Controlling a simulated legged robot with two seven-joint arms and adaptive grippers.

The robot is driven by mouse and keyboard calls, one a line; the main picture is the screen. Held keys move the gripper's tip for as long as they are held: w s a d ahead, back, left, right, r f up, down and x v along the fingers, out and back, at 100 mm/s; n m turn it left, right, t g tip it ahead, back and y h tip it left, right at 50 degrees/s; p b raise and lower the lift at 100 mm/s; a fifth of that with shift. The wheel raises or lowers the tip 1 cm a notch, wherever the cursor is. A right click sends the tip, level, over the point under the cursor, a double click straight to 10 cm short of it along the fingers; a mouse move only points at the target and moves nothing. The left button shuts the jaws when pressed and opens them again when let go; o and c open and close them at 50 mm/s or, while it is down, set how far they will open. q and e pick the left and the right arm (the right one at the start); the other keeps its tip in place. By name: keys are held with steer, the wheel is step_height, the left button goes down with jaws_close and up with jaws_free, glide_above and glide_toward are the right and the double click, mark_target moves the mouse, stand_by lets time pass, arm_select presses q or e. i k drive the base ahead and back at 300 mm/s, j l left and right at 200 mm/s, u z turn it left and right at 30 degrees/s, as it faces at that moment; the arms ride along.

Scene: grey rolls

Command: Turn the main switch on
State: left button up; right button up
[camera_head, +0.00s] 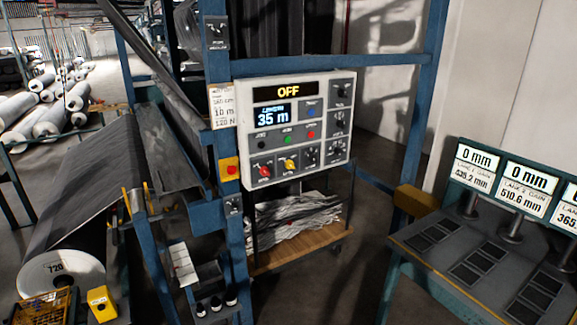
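A white-framed control panel (297,128) hangs on the blue frame near the middle of the view. Its top display (289,92) reads OFF, and a blue screen (272,116) reads 35 m. A red rotary knob (265,171) and a yellow one (290,165) sit along its lower left. Black dials (341,90) line its right side. A separate grey switch plate (216,32) is high on the blue post, and another (233,206) is lower down. Which one is the main switch, I cannot read. Neither gripper is in view.
A yellow box with a red button (229,169) is on the post left of the panel. A large roll (60,272) fills the lower left. A wooden cart (300,246) stands below the panel. A console with displays (500,240) is at right. Floor between cart and console is clear.

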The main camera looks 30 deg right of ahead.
mark_target(264, 171)
steer(key=i+l, duration=0.2)
steer(key=l, duration=0.15)
steer(key=i+l, duration=0.25)
steer(key=l, duration=0.15)
steer(key=i+l, duration=0.2)
steer(key=l, duration=0.15)
steer(key=i+l, duration=0.2)
steer(key=l, duration=0.15)
